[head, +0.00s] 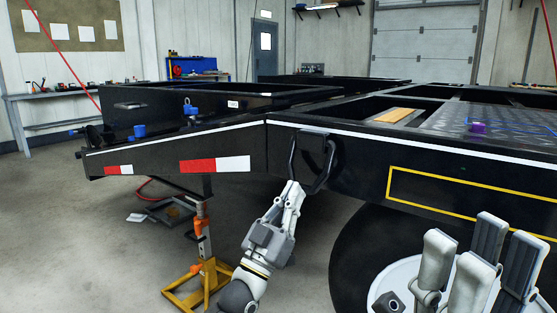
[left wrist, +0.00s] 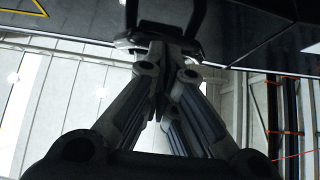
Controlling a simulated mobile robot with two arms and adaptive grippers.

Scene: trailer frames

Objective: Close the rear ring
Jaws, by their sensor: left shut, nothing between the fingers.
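A black ring (head: 331,164) hangs from a bracket on the dark side of the trailer frame (head: 240,138). My left gripper (head: 292,186) is shut and empty, with its fingertips at the lower left of the ring. In the left wrist view the fingertips (left wrist: 160,50) are together just below the bottom bar of the ring (left wrist: 186,37). I cannot tell whether they touch it. My right gripper (head: 508,245) is at the lower right, with its fingers up and apart and nothing seen between them. No other ring is clear.
A wheel (head: 350,245) is under the frame at the right, behind my right gripper. A yellow jack stand (head: 200,270) with an orange post stands on the floor left of my left arm. The floor at the left is mostly clear.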

